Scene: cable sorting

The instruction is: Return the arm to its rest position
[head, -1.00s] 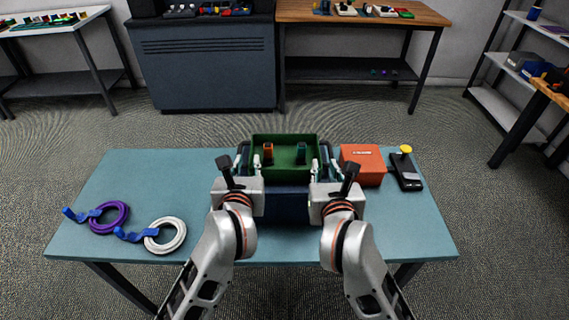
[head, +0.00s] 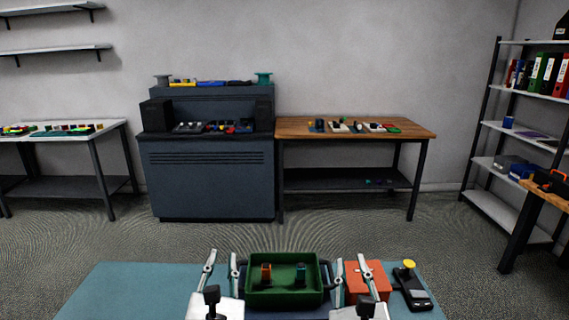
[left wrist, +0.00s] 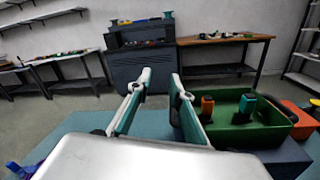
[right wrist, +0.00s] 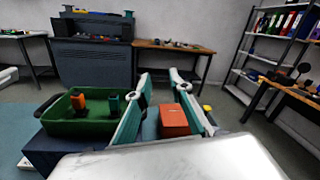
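My left gripper (head: 221,266) is open and empty, just left of the green tray (head: 285,299), with its fingers pointing forward. The left wrist view shows its two fingers (left wrist: 160,82) apart with nothing between them. My right gripper (head: 351,268) is open on the tray's right side. In the right wrist view its fingers (right wrist: 161,80) are spread, with the orange box (right wrist: 174,120) showing behind them and not held. The tray holds an orange item (head: 266,274) and a dark teal item (head: 300,274). My arms are mostly below the head view.
The blue-green table (head: 130,292) is clear on its left in the head view. The orange box (head: 377,281) and a black device with a yellow knob (head: 410,285) stand right of the tray. A blue piece (left wrist: 22,170) shows at the left wrist view's lower left corner.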

